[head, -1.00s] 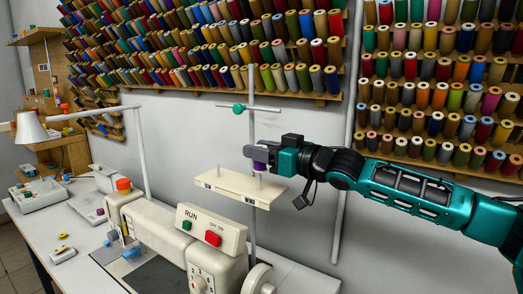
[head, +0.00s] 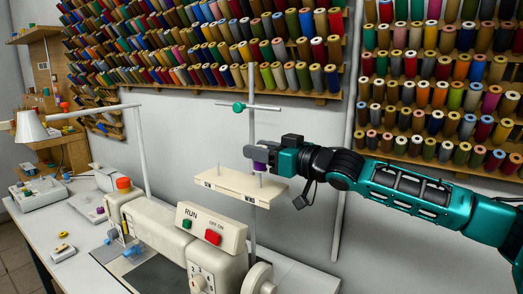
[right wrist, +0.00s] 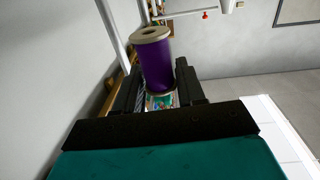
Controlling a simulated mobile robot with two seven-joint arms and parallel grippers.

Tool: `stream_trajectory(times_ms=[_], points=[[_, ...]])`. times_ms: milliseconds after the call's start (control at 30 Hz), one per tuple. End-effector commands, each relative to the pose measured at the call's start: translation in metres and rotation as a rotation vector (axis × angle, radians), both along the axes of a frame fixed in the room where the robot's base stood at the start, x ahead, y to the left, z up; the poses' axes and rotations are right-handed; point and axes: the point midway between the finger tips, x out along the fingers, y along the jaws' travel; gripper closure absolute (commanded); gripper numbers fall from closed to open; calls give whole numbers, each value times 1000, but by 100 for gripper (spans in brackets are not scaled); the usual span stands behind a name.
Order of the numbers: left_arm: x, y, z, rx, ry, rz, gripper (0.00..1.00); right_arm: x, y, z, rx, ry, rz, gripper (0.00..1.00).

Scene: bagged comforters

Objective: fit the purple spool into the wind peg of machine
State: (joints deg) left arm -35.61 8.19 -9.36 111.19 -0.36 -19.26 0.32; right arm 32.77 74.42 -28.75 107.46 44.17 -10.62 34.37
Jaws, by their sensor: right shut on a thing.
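The purple spool (head: 260,167) is held in my right gripper (head: 257,155) just above the WIND side of the cream thread stand (head: 224,190). A thin peg (head: 261,180) shows below the spool. I cannot tell whether the spool's bottom touches the peg tip. In the right wrist view the purple spool (right wrist: 155,65) stands between the two dark fingers (right wrist: 158,88), its tan top with a centre hole facing up. My right gripper is shut on it. My left gripper is not in view.
The stand's vertical pole (head: 252,120) rises close behind the gripper, with a crossbar and green knob (head: 239,107) above. The sewing machine with its RUN panel (head: 211,225) lies below. A thread-spool rack (head: 440,80) covers the wall on the right.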

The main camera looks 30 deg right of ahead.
Motion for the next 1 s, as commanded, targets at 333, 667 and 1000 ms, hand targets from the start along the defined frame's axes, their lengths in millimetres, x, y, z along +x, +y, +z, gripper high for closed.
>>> stream_trajectory(times_ms=[333, 667, 1000], points=[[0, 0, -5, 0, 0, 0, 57, 0, 0, -6, 0, 0, 0, 90], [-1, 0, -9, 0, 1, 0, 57, 0, 0, -11, 0, 0, 0, 90], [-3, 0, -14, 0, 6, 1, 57, 0, 0, -16, 0, -1, 0, 90]])
